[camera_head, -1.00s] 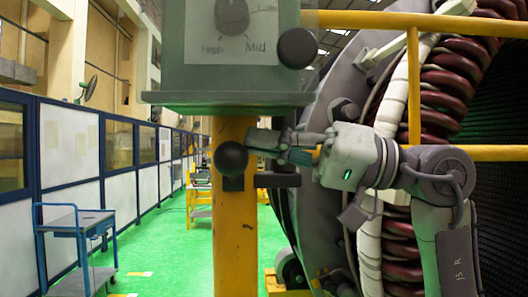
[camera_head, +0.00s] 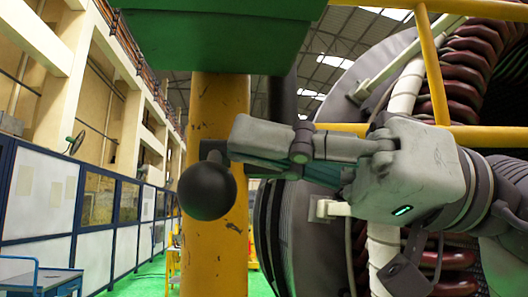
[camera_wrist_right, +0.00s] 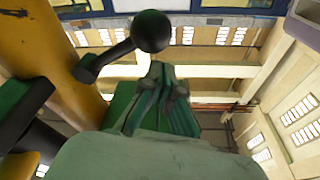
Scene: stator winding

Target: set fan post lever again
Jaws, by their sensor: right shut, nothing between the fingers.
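The yellow fan post (camera_head: 220,245) stands upright left of centre in the head view. Its lever ends in a black ball knob (camera_head: 207,191) in front of the post. In the wrist view the ball (camera_wrist_right: 152,31) and its dark rod (camera_wrist_right: 112,56) reach out from the post (camera_wrist_right: 62,45). My right gripper (camera_head: 240,140) comes in from the right, shut and empty. Its tips overlap the post's right edge, just above and right of the ball. In the wrist view the shut fingers (camera_wrist_right: 155,85) lie just below the ball; contact cannot be told. My left gripper is not in view.
A green box (camera_head: 230,35) sits on top of the post; its dial face is out of view. The large stator with red coils (camera_head: 465,75) and yellow rails (camera_head: 432,65) stands close on the right. A blue cart (camera_head: 40,280) is at lower left.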

